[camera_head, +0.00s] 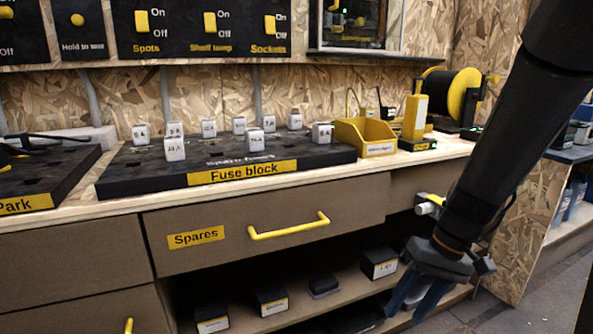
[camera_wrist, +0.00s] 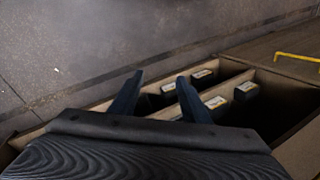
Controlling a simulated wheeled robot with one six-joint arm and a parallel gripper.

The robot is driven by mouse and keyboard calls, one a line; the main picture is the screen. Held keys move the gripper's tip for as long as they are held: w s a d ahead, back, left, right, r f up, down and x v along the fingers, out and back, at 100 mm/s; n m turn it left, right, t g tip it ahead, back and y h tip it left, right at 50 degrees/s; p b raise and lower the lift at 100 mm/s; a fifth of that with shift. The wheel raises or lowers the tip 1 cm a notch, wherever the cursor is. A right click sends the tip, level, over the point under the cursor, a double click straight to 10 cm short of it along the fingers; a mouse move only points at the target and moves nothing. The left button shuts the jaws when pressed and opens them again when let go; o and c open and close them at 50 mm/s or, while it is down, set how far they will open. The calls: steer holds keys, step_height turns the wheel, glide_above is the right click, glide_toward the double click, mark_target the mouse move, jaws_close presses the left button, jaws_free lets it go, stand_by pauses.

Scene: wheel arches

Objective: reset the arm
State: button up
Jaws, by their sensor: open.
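My gripper (camera_head: 408,297) hangs at the end of my dark arm on the right of the head view, fingers pointing down, in front of the lower shelf. Its two blue-grey fingers are apart. In the wrist view the gripper (camera_wrist: 158,90) is also open, with nothing between the fingers. Beyond the fingers are the floor and the shelf with boxes. My arm hides part of the cabinet's right end.
The Spares drawer (camera_head: 270,234) with its yellow handle (camera_head: 288,230) is closed. The fuse block (camera_head: 225,165) holds several white fuses. A yellow bin (camera_head: 365,135) stands beside it. Boxes (camera_head: 271,300) sit on the open shelf below. Grey floor (camera_wrist: 80,50) is clear.

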steer(key=s+a+r+n+h+p, duration=0.1)
steer(key=s+a+r+n, duration=0.1)
steer(key=s+a+r, duration=0.35)
steer(key=s+a+r+n, duration=0.25)
steer(key=s+a, duration=0.45)
steer(key=a, duration=0.4)
steer(key=s+a+r+n+h+p, duration=0.1)
steer(key=s+a+r+n, duration=0.1)
steer(key=s+a+r, duration=0.5)
steer(key=d+r+m+p, duration=0.2)
steer(key=d+r+p, duration=0.4)
steer(key=r+p, duration=0.3)
steer(key=d+r+m+h+p, duration=0.1)
steer(key=d+r+p, duration=0.6)
steer(key=p, duration=0.9)
steer(key=d+r+m+h+p, duration=0.1)
steer(key=d+r+m+p, duration=0.2)
steer(key=d+r+p, duration=0.3)
steer(key=shift+w+d+r+t+p, duration=0.3)
steer(key=shift+w+r+p, duration=0.15)
steer(key=shift+r+p, duration=2.6)
steer(key=shift+f+m+p, duration=0.25)
steer(key=shift+f+p, duration=0.3)
